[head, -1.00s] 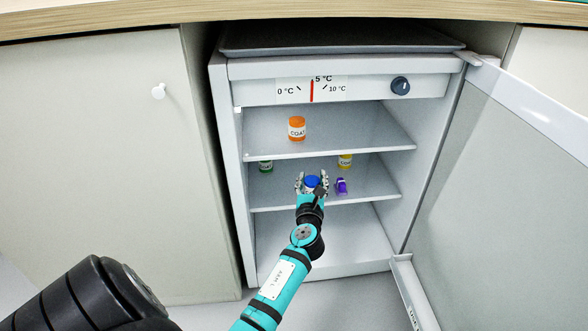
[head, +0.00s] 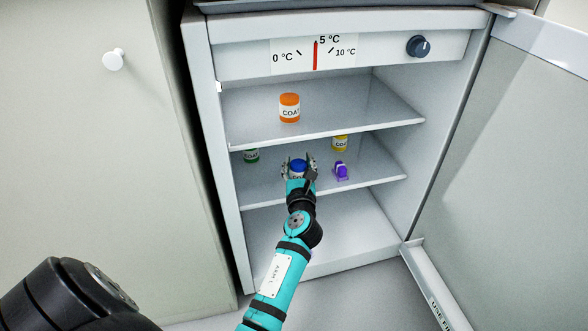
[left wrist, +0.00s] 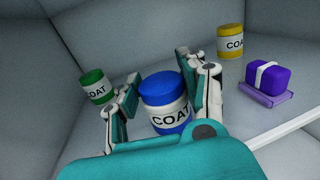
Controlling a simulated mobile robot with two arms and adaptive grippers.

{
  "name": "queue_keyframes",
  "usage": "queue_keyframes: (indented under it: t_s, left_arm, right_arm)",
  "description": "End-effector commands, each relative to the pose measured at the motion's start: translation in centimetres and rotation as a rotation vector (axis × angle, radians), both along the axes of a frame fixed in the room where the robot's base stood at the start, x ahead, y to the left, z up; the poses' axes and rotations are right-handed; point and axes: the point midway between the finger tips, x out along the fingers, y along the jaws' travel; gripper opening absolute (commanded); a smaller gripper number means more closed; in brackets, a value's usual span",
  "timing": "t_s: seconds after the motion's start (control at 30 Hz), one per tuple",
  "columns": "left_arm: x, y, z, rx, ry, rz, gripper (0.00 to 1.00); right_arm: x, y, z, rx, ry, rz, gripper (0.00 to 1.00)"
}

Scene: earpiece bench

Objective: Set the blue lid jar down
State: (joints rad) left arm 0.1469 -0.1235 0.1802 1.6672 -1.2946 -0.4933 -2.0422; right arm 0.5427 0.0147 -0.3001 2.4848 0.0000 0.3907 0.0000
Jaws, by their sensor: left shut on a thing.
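The blue lid jar (head: 298,166) is at the middle shelf of the open fridge, between the fingers of my left gripper (head: 299,168). In the left wrist view the jar (left wrist: 166,100) is upright, with a white "COAT" label, and the left gripper (left wrist: 165,95) is shut on it, a finger on each side. The jar's base is partly hidden, so I cannot tell whether it touches the middle shelf (head: 372,178). My right gripper is not in view.
A green jar (left wrist: 95,86) stands left of the gripper; a yellow jar (left wrist: 230,42) and a purple strapped object (left wrist: 267,80) stand to the right. An orange jar (head: 289,108) is on the upper shelf. The fridge door (head: 505,150) stands open at right.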

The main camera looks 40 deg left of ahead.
Motion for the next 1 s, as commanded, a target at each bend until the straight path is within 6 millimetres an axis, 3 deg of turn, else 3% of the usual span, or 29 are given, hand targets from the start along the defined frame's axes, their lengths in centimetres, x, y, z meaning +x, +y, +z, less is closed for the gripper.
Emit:
queue_keyframes:
  t_s: [0.4,0.43,0.57,1.0]
  left_arm:
    - [0.00,-0.04,-0.39,0.001,-0.001,0.000,0.05]
    - [-0.01,-0.04,-0.32,0.000,0.000,0.000,0.46]
    - [-0.01,-0.04,-0.31,0.000,0.000,0.000,0.63]
    - [-0.05,0.16,0.16,0.000,0.001,0.000,0.65]
  right_arm:
    - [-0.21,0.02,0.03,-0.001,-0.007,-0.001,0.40]
    - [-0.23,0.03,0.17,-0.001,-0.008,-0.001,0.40]
    - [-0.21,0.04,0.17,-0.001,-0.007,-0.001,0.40]
    - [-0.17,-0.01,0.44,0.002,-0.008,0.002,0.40]
